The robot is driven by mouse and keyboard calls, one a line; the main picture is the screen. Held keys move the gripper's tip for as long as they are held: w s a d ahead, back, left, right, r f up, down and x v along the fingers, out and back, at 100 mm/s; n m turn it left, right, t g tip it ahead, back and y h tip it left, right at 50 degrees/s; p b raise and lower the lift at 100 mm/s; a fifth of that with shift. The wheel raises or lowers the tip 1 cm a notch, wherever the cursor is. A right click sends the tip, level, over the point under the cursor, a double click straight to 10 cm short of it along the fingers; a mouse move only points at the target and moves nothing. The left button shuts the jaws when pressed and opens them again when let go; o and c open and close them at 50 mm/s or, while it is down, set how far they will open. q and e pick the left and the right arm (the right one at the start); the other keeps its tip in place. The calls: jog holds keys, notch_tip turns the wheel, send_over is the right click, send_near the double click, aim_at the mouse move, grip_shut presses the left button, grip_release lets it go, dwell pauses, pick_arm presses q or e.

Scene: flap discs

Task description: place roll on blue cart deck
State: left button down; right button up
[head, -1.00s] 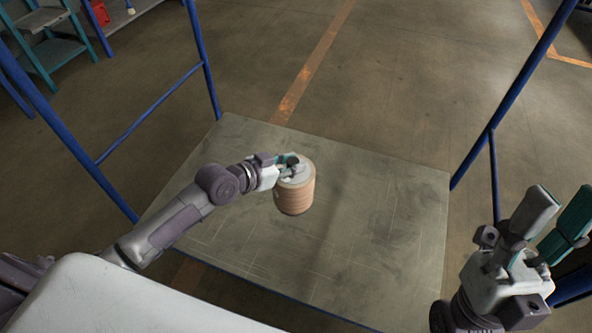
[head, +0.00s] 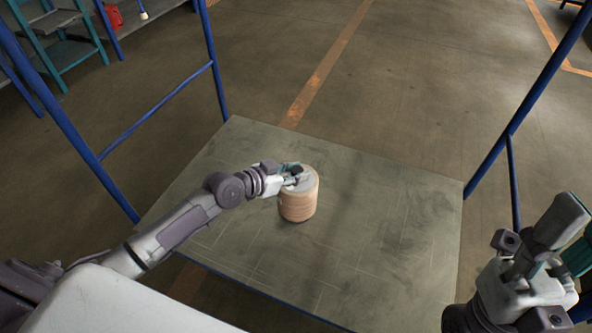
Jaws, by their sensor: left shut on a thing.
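The roll (head: 298,205) is a tan, ribbed cylinder with a pale top, upright over the middle of the cart deck. My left gripper (head: 292,176) comes in from the left and is shut on the roll at its top rim. The grey-green deck (head: 380,240) lies under it, framed by blue posts. I cannot tell for sure whether the roll's base touches the deck. My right gripper (head: 570,235) is at the lower right, its fingers apart and empty, partly cut off by the picture's edge.
Blue rails (head: 155,112) rise at the left of the deck, and a blue post (head: 530,100) stands at the right. The deck around the roll is bare. A teal shelf (head: 62,48) stands at the far upper left. An orange line (head: 322,72) crosses the floor.

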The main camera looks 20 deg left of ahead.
pick_arm(q)
jog(key=shift+w+r, duration=0.15)
jog(key=shift+r, duration=0.05)
jog(key=c, duration=0.8)
grip_release()
jog(key=shift+f, duration=0.2)
